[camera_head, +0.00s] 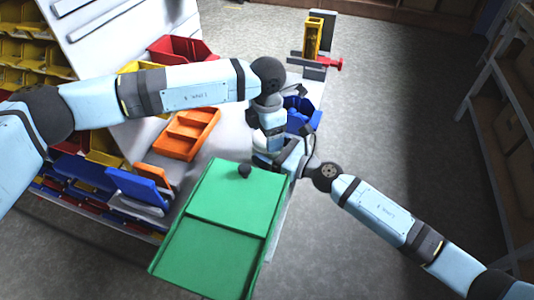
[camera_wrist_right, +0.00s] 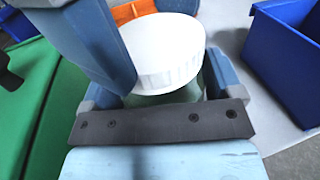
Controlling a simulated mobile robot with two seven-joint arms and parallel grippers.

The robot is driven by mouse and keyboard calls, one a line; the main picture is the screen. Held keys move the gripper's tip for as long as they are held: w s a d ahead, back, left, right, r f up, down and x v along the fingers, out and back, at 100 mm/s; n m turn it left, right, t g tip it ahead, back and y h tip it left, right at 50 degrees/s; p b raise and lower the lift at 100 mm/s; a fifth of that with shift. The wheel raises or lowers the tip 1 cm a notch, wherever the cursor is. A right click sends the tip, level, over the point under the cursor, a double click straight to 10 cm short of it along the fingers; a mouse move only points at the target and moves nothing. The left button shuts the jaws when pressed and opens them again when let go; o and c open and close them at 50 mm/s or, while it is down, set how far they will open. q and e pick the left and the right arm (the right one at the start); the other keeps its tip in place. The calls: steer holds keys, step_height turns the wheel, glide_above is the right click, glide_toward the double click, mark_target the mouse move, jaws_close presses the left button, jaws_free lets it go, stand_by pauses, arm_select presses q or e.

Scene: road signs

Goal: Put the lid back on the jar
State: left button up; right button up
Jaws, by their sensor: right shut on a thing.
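The jar (camera_wrist_right: 165,98) is pale green and see-through; in the right wrist view it is between the fingers of my right gripper (camera_wrist_right: 165,95), which is shut on it. The white round lid (camera_wrist_right: 165,55) is over the jar's top; I cannot tell whether it is fully seated. In the head view my right gripper (camera_head: 283,163) is beside the green tray, and my left gripper (camera_head: 268,140) points down right next to it. The arms hide the jar and lid there. The left fingers are too covered to tell open from shut.
A green tray (camera_head: 215,245) lies at the front of the table with a small dark knob-like thing (camera_head: 244,171) on it. An orange bin (camera_head: 188,133) is to the left, and a blue bin (camera_head: 302,113) is behind the grippers. A yellow-and-grey stand (camera_head: 313,40) is at the back.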

arm_select(q)
steer(key=m, duration=0.7)
steer(key=o, duration=1)
steer(key=shift+r, duration=0.1)
step_height(320, 180, up, 12)
steer(key=shift+f, duration=0.1)
arm_select(e)
steer(key=o, duration=1.5)
steer(key=shift+s+d, duration=0.1)
